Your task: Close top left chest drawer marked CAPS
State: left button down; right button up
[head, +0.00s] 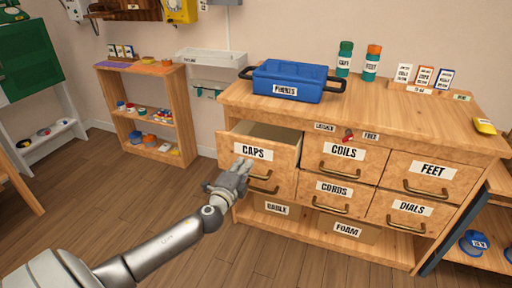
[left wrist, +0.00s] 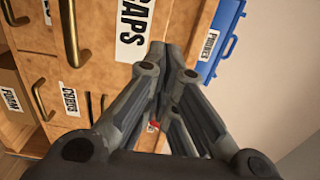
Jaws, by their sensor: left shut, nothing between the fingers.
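The CAPS drawer (head: 252,153) is the top left one in the wooden chest (head: 400,122) and stands pulled out, its open top showing behind the front. My left gripper (head: 241,168) is shut and empty, at the drawer's front just below the CAPS label. In the left wrist view the shut fingers (left wrist: 168,60) are beside the CAPS label (left wrist: 133,22), over the drawer's front; I cannot tell whether they touch it. A brass handle (left wrist: 70,30) shows to the left of the label there. My right gripper does not show.
A blue PHONES box (head: 290,80) sits on the chest top, with two bottles (head: 344,58) behind it to the right. The COILS drawer (head: 343,154) is shut beside the CAPS drawer. A low shelf (head: 150,110) stands to the left. The floor in front is clear.

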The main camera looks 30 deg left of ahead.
aim_at(258, 143)
pick_arm(q)
jog(key=b+x, duration=0.1)
jog(key=x, duration=0.8)
jog(key=shift+w+a, duration=0.1)
jog(key=shift+w, duration=0.5)
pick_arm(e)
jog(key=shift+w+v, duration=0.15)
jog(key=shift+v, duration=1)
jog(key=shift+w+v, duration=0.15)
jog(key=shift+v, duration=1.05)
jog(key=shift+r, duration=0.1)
